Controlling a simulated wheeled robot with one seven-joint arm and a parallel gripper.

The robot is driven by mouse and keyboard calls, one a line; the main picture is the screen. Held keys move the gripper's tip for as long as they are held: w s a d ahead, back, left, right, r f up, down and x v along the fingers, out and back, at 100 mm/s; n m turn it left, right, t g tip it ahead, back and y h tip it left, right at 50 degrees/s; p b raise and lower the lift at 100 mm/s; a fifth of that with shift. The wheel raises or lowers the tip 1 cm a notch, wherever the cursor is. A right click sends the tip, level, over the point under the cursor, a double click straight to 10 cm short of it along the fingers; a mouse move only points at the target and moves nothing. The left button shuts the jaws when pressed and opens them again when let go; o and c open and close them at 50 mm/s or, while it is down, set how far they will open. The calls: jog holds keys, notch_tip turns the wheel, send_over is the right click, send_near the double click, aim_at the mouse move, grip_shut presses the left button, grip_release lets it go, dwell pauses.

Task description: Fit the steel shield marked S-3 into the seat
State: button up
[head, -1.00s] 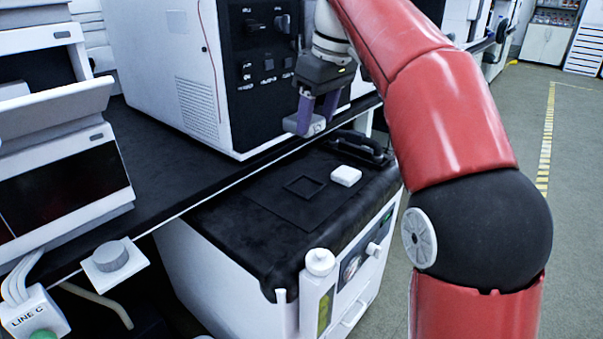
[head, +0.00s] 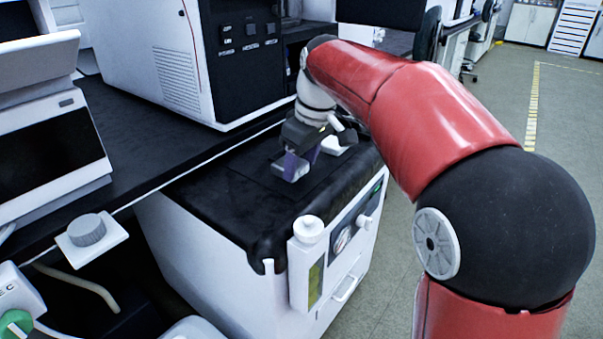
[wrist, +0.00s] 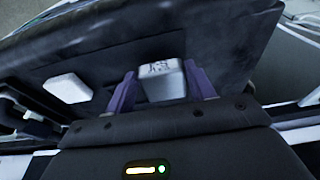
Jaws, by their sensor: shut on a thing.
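My gripper (head: 300,160) is shut on a small steel-grey box, the shield (head: 289,171), held between its purple fingers. In the wrist view the shield (wrist: 163,82) sits between the fingertips, with a dark mark on its face that I cannot read surely. The shield is over the dark mat on top of the white cabinet (head: 262,215). The square seat frame is hidden behind the shield and gripper. I cannot tell whether the shield touches the seat or hangs just above it.
A white block (wrist: 67,88) lies on the mat beside the gripper; it also shows in the head view (head: 335,148). A black bench (head: 150,150) with a large instrument (head: 190,60) stands behind and to the left. A white bottle-like part (head: 308,230) rises at the cabinet's front edge.

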jog(key=shift+d+x, duration=0.2)
jog(key=shift+x, duration=1)
jog(key=shift+s+f, duration=0.1)
jog(key=shift+s, duration=0.05)
jog(key=shift+f, duration=0.15)
jog(key=o, duration=1.1)
